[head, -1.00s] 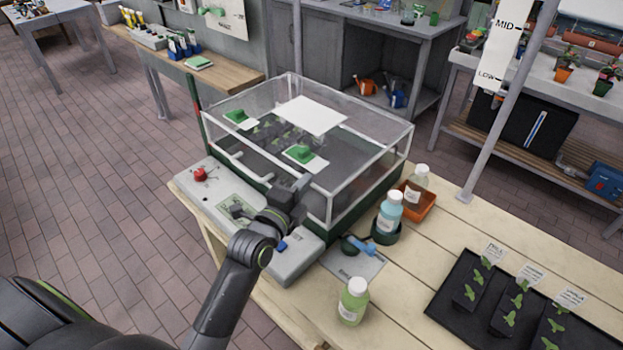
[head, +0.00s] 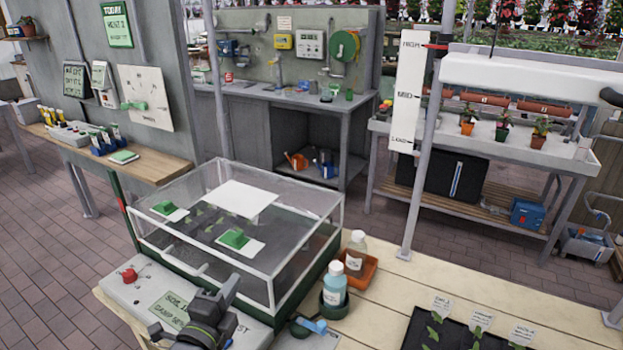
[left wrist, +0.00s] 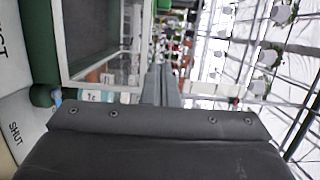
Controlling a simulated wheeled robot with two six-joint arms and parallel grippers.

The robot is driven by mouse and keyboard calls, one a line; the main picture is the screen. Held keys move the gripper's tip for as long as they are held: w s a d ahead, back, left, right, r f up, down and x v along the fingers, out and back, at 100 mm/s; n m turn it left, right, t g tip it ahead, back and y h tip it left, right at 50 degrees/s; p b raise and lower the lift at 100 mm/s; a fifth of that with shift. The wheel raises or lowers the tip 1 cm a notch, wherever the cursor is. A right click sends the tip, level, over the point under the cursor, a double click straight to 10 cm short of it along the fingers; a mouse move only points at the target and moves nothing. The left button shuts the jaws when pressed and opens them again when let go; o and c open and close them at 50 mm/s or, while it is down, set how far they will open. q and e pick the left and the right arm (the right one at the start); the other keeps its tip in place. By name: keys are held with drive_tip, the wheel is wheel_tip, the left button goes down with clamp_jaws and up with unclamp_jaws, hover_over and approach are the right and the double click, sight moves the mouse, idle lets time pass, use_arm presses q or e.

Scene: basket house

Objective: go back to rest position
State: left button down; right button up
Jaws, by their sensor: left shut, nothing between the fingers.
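My left gripper (head: 226,290) is low in the head view, with its fingers shut and empty. It is over the front control panel (head: 138,292) of a clear-lidded case (head: 290,268), near the case's front wall. In the left wrist view the shut fingers (left wrist: 168,86) point away from the camera, with part of the case (left wrist: 66,45) at the upper left. Most of my left arm is cut off by the bottom edge of the head view. My right gripper is not in view.
A black seedling tray (head: 409,338) lies farther right on the wooden table (head: 385,300). A grey post (head: 425,160) rises behind the table.

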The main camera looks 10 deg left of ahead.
use_arm(q)
drive_tip(key=s+a+f+n+g+y, duration=0.1)
drive_tip(key=s+a+f+n+g, duration=0.1)
drive_tip(key=s+f+n+g, duration=0.55)
drive_tip(key=s+a+f+n+g+y, duration=0.15)
drive_tip(key=s+f+n, duration=0.35)
drive_tip(key=s, duration=0.6)
drive_tip(key=s+a+f+n+g+y, duration=0.1)
drive_tip(key=s+a+f+n+g, duration=0.3)
drive_tip(key=s+n, duration=0.4)
wheel_tip(320, 180, down, 25)
drive_tip(key=s+g, duration=0.2)
drive_tip(key=g, duration=0.1)
drive_tip(key=s+d+f, duration=0.1)
drive_tip(key=s+f, duration=1.3)
drive_tip(key=shift+f+m+g+h, duration=0.4)
drive_tip(key=shift+m+h, duration=0.05)
drive_tip(key=shift+d, duration=0.1)
